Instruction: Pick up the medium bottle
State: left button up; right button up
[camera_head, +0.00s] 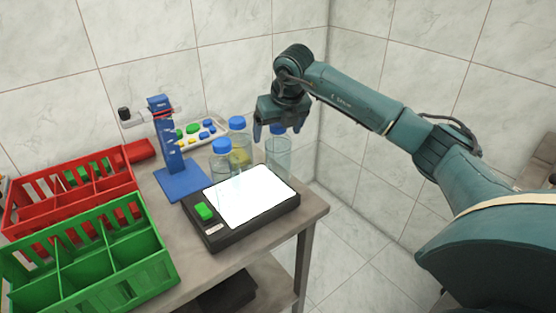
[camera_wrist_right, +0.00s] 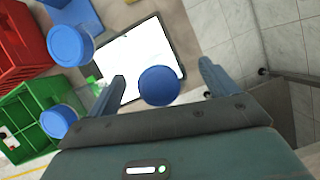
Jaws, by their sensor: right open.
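I cannot tell for certain which is the medium bottle. My right gripper (camera_head: 277,134) is open above the right bottle, its fingers pointing down on either side of the cap. In the right wrist view, one blue cap (camera_wrist_right: 159,86) shows between the open fingers (camera_wrist_right: 162,72); contact is not visible. Two other caps (camera_wrist_right: 70,45) (camera_wrist_right: 57,121) lie left of the fingers. My left gripper is out of view.
A black device with a bright white panel (camera_head: 250,196) and green button lies in front of the bottles. A blue stand (camera_head: 180,180) and a tray of coloured pieces (camera_head: 216,129) are nearby. Red (camera_head: 70,200) and green (camera_head: 90,262) divided bins stand left. Tiled walls are behind.

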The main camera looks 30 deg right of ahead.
jog(key=shift+x, duration=1.05)
jog(key=c, duration=1.8)
jog(key=shift+r, duration=0.1)
grip_shut()
